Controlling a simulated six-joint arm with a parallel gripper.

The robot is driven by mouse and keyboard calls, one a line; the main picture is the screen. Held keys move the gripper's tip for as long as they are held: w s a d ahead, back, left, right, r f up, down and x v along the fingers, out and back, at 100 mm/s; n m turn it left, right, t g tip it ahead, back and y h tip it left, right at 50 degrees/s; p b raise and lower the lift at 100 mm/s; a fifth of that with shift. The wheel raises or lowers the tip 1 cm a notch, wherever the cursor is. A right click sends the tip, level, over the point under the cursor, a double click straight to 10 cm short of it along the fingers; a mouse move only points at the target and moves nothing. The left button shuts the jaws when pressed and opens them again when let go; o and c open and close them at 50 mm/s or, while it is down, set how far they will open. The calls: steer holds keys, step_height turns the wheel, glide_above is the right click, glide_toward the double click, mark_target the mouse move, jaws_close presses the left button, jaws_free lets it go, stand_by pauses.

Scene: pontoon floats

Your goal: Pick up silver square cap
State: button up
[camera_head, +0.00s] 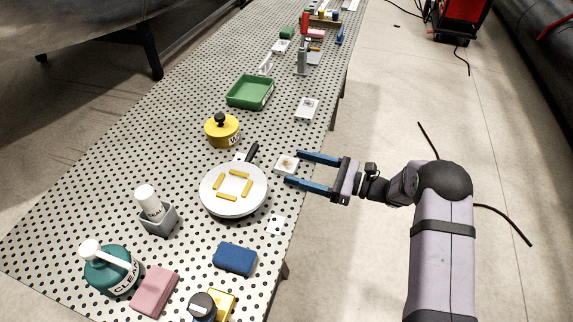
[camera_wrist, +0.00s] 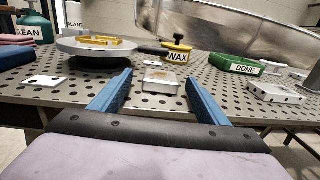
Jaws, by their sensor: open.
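A small silver square piece (camera_head: 285,163), which looks like the silver square cap, sits near the table's right edge, beside the round pan. Its top has a brownish patch. In the wrist view the silver piece (camera_wrist: 160,78) shows between and just beyond my fingertips. My gripper (camera_head: 294,168) is open and empty, with its two blue fingers pointing at the piece from the right. In the wrist view my gripper (camera_wrist: 159,77) has one finger on each side of it. I cannot tell whether either finger touches it.
A round pan (camera_head: 213,204) with several yellow bars stands to the left. A yellow WAX tin (camera_head: 216,126), a green DONE tray (camera_head: 262,97) and another pale square block (camera_head: 307,107) stand farther back. A white plate (camera_head: 275,225) and blue block (camera_head: 235,259) lie nearer.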

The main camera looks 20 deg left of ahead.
mark_target(285, 163)
steer(key=shift+w+a+p, duration=0.15)
steer(key=shift+a+p, duration=0.2)
steer(key=shift+a, duration=0.95)
steer(key=shift+w+a+p, duration=0.1)
steer(key=shift+a+p, duration=0.25)
steer(key=shift+a, duration=0.9)
steer(key=c, duration=1.3)
steer(key=shift+r, duration=0.15)
